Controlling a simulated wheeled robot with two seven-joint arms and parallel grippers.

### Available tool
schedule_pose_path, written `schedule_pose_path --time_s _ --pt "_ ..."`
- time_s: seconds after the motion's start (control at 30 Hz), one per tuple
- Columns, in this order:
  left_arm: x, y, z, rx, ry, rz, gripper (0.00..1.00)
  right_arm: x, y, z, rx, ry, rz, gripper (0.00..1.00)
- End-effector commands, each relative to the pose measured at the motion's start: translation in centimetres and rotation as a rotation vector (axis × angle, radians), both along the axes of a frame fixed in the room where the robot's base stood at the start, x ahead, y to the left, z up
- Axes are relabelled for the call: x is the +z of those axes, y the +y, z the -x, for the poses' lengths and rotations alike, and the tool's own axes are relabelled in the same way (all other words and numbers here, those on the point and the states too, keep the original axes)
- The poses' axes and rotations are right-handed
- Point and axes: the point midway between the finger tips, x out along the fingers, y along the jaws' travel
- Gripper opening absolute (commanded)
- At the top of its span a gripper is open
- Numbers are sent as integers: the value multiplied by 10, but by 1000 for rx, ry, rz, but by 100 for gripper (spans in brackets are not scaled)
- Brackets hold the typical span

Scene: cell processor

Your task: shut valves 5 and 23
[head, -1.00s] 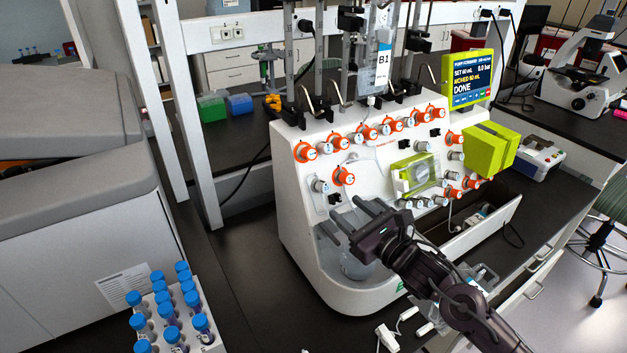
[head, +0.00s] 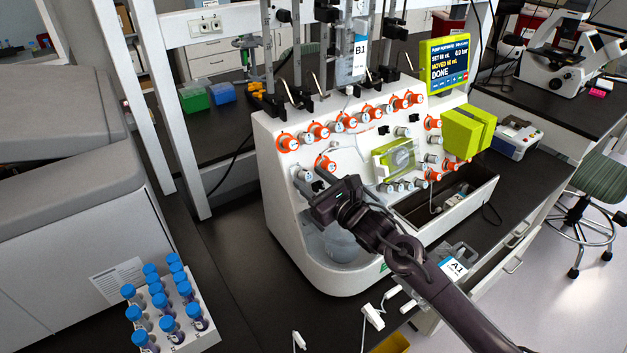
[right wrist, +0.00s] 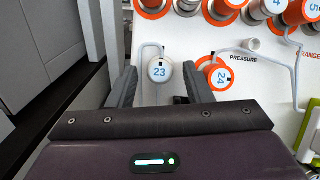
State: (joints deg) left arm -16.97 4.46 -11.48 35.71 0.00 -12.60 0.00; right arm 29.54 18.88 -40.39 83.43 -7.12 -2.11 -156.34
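Valve 23 (right wrist: 160,70) is a grey knob with a blue number and no orange showing. It sits at the left of the white cell processor's front and also shows in the head view (head: 304,174). My right gripper (right wrist: 159,76) is open, with one finger on each side of valve 23 in the wrist view. In the head view my right gripper (head: 313,181) reaches up to that knob; I cannot tell whether it touches. Valve 5 (right wrist: 302,12) has an orange body and is cut by the right wrist view's upper right corner. It sits in the upper row (head: 348,121). My left gripper is out of view.
Orange valve 24 (right wrist: 218,77) is close to the right finger. Several other valves line the panel. A green pump (head: 396,158), a screen (head: 449,66) reading DONE and a lime-green block (head: 467,130) are further right. A tube rack (head: 200,337) stands front left.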

Motion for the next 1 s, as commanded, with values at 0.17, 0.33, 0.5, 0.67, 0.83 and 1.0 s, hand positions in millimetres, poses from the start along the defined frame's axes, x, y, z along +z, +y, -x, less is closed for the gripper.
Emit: schedule_pose_path --time_s 0.17,0.33,0.5,0.67,0.83,1.0 --pt "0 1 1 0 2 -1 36 0 0 0 0 0 0 22" --pt "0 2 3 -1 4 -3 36 0 0 0 0 0 0 1" --pt "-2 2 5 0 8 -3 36 0 0 0 -4 5 -7 1" --pt "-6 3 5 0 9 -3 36 -1 0 1 -19 26 -38 1" --pt "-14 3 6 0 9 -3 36 -2 1 1 -57 78 -111 1" --pt "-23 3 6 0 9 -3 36 -2 2 2 -113 155 -217 1"
